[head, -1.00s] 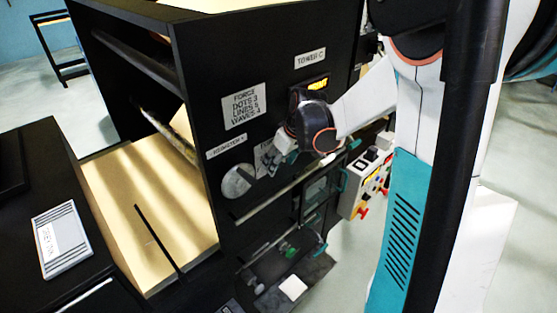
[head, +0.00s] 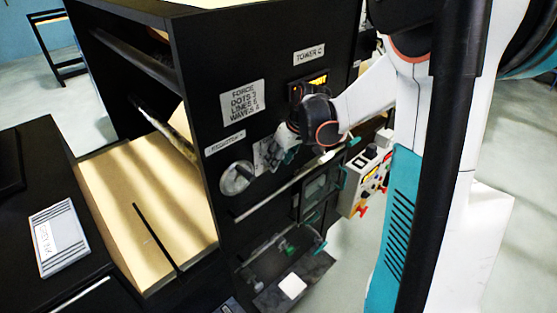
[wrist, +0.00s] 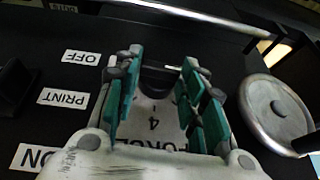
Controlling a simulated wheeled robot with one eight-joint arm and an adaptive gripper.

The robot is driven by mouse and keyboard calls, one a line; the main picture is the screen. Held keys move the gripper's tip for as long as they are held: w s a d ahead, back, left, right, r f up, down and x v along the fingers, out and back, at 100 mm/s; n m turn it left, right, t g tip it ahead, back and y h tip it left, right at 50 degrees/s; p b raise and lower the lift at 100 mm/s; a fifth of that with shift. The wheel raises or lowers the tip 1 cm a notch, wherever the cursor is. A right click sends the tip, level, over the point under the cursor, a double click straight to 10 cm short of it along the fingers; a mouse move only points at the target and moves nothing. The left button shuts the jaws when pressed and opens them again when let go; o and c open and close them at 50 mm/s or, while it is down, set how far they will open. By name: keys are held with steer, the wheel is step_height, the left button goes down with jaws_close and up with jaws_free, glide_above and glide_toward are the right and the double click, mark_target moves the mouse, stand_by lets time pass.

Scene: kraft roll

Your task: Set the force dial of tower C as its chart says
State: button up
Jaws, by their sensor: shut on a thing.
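Tower C is a black cabinet with a "TOWER C" label (head: 309,55) and a lit orange display (head: 317,80). Its white chart (head: 242,101) reads FORCE, DOTS 3, LINES with a digit like 5, WAVES 4. The force dial's white plate (head: 262,155) is partly hidden by my gripper (head: 281,155) in the head view. In the wrist view, the teal fingers of my gripper (wrist: 160,68) are closed around the dark force dial (wrist: 158,83). The plate reads upside down there, with "FORCE" and a 4 between the fingers; the pointer's setting is not clear.
A round metal handwheel (head: 237,177) sits beside the dial; it also shows in the wrist view (wrist: 277,112). A long rail (head: 290,187) runs below. OFF (wrist: 82,57) and PRINT (wrist: 63,97) labels are nearby. A striped pad (head: 60,238) lies at left; a control box (head: 365,182) stands right.

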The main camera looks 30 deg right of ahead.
steer(key=y+b, duration=0.2)
steer(key=d+m+g+y+b, duration=0.1)
steer(key=y+b, duration=0.1)
steer(key=b, duration=0.1)
steer(key=f+y+b, duration=0.1)
steer(key=y+b, duration=0.2)
steer(key=shift+w+d+m+g, duration=0.25)
steer(key=shift+d+m+g, duration=0.05)
steer(key=shift+d, duration=0.05)
steer(key=shift+r+b, duration=0.15)
steer(key=shift+b, duration=0.15)
steer(key=o, duration=1.1)
steer(key=v, duration=1.2)
steer(key=shift+d+f, duration=0.2)
